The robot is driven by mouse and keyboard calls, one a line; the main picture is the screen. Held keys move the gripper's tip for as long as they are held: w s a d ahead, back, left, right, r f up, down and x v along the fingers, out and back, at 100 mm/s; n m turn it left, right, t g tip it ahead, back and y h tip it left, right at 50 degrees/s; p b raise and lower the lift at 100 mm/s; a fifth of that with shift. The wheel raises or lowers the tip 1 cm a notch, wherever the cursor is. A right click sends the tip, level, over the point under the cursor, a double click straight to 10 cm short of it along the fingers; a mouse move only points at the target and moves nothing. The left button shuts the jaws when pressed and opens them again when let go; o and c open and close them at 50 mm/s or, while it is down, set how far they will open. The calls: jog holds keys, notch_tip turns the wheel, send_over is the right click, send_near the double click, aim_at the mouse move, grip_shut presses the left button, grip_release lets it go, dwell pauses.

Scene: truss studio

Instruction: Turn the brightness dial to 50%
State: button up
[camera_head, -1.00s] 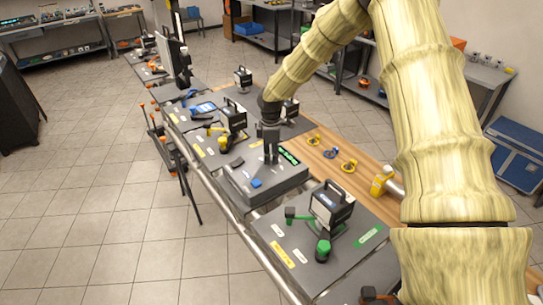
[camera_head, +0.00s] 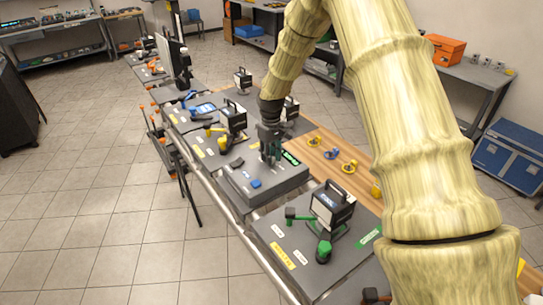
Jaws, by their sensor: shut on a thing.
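A grey control box (camera_head: 262,188) sits on the long bench, with a green lit display (camera_head: 291,158) near its back right edge and a blue button-like piece (camera_head: 256,184) on its top. My gripper (camera_head: 270,160) points down onto the top of this box, beside the display. Its dark fingers are closed at the box's top face. The brightness dial is not clearly seen; the fingers hide the spot between them. I cannot read the value on the display.
A box-shaped lamp (camera_head: 331,206) with green-handled clamps (camera_head: 325,249) stands on the nearer panel. Another lamp (camera_head: 233,118) with a yellow tool stands beyond the box. Blue and yellow rings (camera_head: 331,153) lie on the wooden strip at right. Open tiled floor (camera_head: 100,220) lies left.

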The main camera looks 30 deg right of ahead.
jog(key=m, duration=0.6)
jog(key=shift+s+f+m, duration=0.15)
jog(key=shift+f+m, duration=0.1)
jog(key=shift+m, duration=0.05)
dwell(0.4)
jog(key=o, duration=1.1)
jog(key=shift+r, duration=0.15)
notch_tip(320, 180, up, 12)
jog(key=shift+f, duration=0.1)
jog(key=shift+d, duration=0.1)
